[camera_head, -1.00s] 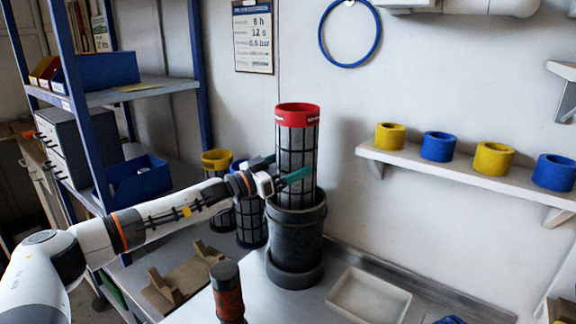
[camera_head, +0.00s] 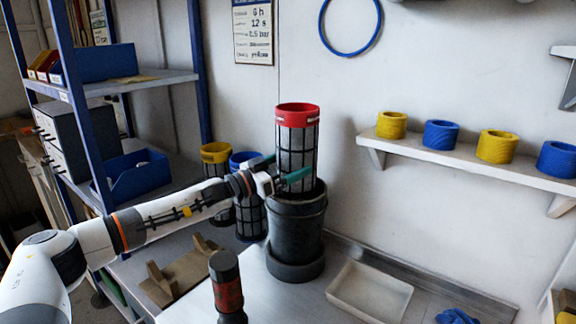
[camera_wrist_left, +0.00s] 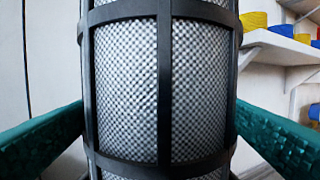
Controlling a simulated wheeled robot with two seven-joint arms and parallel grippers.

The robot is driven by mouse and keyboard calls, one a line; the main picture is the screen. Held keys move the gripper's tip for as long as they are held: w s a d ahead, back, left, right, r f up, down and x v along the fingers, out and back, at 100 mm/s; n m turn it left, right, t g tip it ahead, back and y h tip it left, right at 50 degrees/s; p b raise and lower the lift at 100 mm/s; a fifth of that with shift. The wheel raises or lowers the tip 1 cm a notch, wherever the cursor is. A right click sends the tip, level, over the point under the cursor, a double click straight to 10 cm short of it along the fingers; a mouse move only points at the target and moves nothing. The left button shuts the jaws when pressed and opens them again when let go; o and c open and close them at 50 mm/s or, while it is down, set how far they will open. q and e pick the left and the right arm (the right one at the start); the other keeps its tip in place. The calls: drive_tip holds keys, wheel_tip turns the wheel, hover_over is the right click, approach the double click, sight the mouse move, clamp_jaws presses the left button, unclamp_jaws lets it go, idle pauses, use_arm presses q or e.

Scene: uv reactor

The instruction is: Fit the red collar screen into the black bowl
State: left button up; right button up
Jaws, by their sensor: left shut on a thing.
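The red collar screen is a tall grey mesh cylinder in a black cage with a red ring at its top (camera_head: 298,116). It stands upright over the black bowl (camera_head: 296,228), a dark round vessel on the bench. Its lower end is inside the bowl's mouth, hidden by the rim; most of it shows above. My left gripper (camera_head: 284,176) is shut around the screen's body, just above the bowl rim. In the left wrist view, the mesh and black ribs of the screen (camera_wrist_left: 165,90) fill the middle, between the two green fingers. My right gripper is not in view.
A yellow-collared screen (camera_head: 216,155) and a blue-collared screen (camera_head: 250,210) stand left of the bowl. A dark red-banded cylinder (camera_head: 227,288) stands in front. A pale tray (camera_head: 369,291) lies to the right. A wall shelf (camera_head: 455,150) carries yellow and blue rings.

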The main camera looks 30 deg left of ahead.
sight(278, 142)
use_arm(q)
drive_tip(key=shift+f+b, duration=1.7)
drive_tip(key=shift+f, duration=0.2)
drive_tip(key=o, duration=0.9)
wheel_tip(278, 142, up, 10)
drive_tip(key=p, duration=0.3)
drive_tip(key=shift+r, duration=0.2)
drive_tip(key=shift+r, duration=0.1)
